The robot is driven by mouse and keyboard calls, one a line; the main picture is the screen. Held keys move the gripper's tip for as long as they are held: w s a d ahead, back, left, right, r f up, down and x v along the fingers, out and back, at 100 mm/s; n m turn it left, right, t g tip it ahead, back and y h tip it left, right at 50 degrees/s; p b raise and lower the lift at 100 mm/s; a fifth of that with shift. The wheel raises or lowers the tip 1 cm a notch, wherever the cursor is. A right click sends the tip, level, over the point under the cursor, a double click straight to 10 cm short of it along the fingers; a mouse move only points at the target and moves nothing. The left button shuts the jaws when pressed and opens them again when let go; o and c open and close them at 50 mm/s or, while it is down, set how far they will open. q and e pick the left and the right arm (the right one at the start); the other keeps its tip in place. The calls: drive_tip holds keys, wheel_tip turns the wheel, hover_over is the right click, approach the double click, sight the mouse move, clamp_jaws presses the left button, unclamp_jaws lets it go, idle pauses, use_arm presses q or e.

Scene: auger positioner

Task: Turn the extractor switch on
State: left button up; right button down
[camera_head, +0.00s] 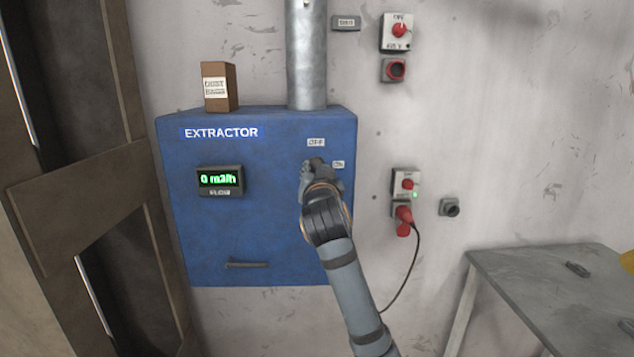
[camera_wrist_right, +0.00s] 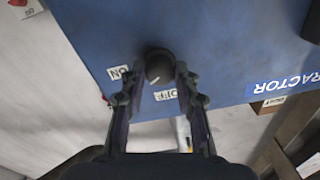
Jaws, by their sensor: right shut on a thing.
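The blue extractor cabinet (camera_head: 270,225) hangs on the wall, with an OFF label (camera_head: 316,142) and an ON label (camera_head: 338,164) at its upper right. Its green display (camera_head: 219,179) reads 0 m3/h. The switch is a round black knob (camera_wrist_right: 159,64) beside both labels in the right wrist view. My right gripper (camera_head: 316,166) is at the knob, and its two fingers (camera_wrist_right: 160,82) are shut on it from both sides. A short pale mark shows on the knob near the OFF label (camera_wrist_right: 165,94). In the head view the gripper mostly hides the knob. My left gripper is out of view.
A brown box (camera_head: 219,87) and a metal duct (camera_head: 307,60) are on top of the cabinet. A red plug (camera_head: 403,219) with a hanging cable sits in a wall socket to the right. A grey table (camera_head: 545,280) stands at lower right.

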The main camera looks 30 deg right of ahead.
drive_tip(key=shift+f+m+b, duration=0.1)
drive_tip(key=shift+m+b, duration=2.15)
drive_tip(key=shift+m, duration=0.85)
drive_tip(key=shift+h, duration=0.3)
drive_tip(key=c, duration=1)
unclamp_jaws()
drive_tip(key=shift+a, duration=0.1)
